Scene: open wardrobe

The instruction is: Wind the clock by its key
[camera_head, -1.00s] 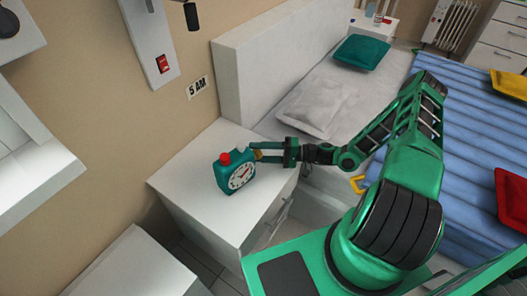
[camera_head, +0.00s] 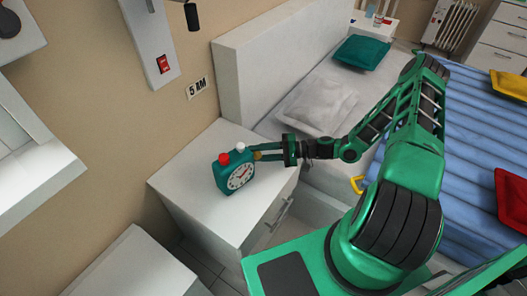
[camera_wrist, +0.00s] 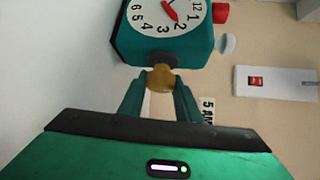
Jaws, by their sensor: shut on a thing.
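The teal clock (camera_head: 232,172) stands on the white bedside cabinet, with a white dial, a red button and a white button on top. It also shows in the wrist view (camera_wrist: 152,50), its dial sideways. The brass-coloured key (camera_wrist: 161,78) sticks out of the clock's side that faces my gripper; it shows small in the head view (camera_head: 257,155). My gripper (camera_wrist: 161,88) reaches in from the right in the head view (camera_head: 262,153). Its two fingers are shut on the key, one on each side. The key's far end is hidden at the clock's side.
The white cabinet (camera_head: 190,188) has free top around the clock. The beige wall with a "5 AM" sign (camera_head: 198,88) and a red switch (camera_head: 163,64) is behind. The bed's white headboard (camera_head: 240,85) and pillows lie beyond my arm.

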